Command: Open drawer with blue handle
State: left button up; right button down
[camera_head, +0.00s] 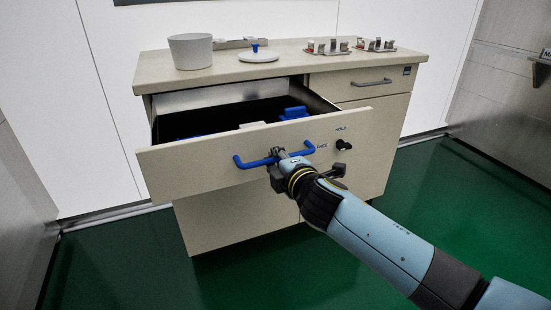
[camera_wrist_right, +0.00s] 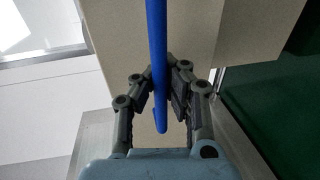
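The drawer (camera_head: 205,165) with the blue handle (camera_head: 242,163) is pulled out from the beige cabinet in the head view. Its dark inside shows, with blue and white items in it. My right gripper (camera_head: 279,160) is at the middle of the handle. In the right wrist view the blue handle (camera_wrist_right: 157,60) runs between the two fingers of my right gripper (camera_wrist_right: 160,88), which look closed in on it from both sides. My left gripper is in neither view.
A grey pot (camera_head: 190,51), a small white dish with a blue piece (camera_head: 259,56) and metal racks (camera_head: 328,47) stand on the cabinet top (camera_head: 290,62). A smaller drawer with a grey handle (camera_head: 371,83) is shut at right. Green floor (camera_head: 110,265) lies clear in front.

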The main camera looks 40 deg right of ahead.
jog(key=c, duration=1.3)
grip_release()
jog(key=shift+c, duration=0.2)
jog(key=v, duration=1.2)
jog(key=shift+w+d+r, duration=0.1)
